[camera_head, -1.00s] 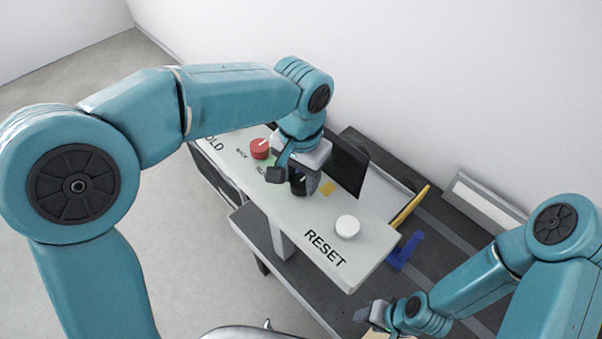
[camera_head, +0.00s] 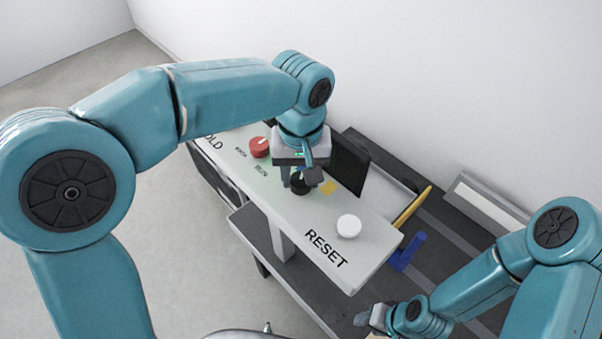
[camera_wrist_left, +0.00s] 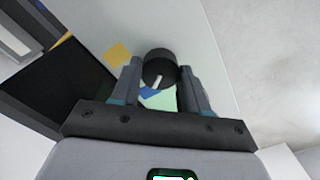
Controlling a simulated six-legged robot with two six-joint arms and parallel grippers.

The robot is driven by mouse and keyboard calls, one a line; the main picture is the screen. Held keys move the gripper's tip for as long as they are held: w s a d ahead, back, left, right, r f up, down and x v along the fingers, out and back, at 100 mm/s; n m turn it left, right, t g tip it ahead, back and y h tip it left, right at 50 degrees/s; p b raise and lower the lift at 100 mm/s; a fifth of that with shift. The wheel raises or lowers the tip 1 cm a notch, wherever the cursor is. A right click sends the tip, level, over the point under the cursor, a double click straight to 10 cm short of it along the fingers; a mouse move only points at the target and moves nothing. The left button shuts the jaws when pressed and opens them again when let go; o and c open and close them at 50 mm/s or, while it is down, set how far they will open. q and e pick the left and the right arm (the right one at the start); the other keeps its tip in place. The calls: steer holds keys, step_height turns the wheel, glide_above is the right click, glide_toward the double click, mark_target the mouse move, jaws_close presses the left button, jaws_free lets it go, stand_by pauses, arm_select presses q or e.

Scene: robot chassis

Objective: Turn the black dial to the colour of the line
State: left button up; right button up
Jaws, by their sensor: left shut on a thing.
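The black dial (camera_head: 300,187) stands on the light panel top (camera_head: 275,206). My left gripper (camera_head: 299,179) reaches down over it, a finger on each side, shut on it. In the left wrist view the black dial (camera_wrist_left: 160,66), with a white pointer mark, sits between the fingers of the left gripper (camera_wrist_left: 160,76). A yellow patch (camera_wrist_left: 118,54), a blue patch (camera_wrist_left: 150,92) and a green patch (camera_wrist_left: 163,101) lie around it. A dark upright screen (camera_head: 348,165) stands behind; I see no line on it. My right gripper (camera_head: 371,319) is low at right, its jaws unclear.
A red knob (camera_head: 260,147) and a white knob (camera_head: 348,226) by the word RESET stand on the same panel. Behind are a yellow bar (camera_head: 411,207) and a blue piece (camera_head: 408,250). A white wall is close behind; open floor lies to the left.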

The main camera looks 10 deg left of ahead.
mark_target(301, 179)
arm_select(q)
steer(key=shift+n, duration=0.9)
steer(key=o, duration=1)
steer(key=shift+o, duration=0.2)
steer(key=shift+r, duration=0.1)
step_height(301, 179, up, 16)
steer(key=p, duration=0.1)
steer(key=shift+r, duration=0.1)
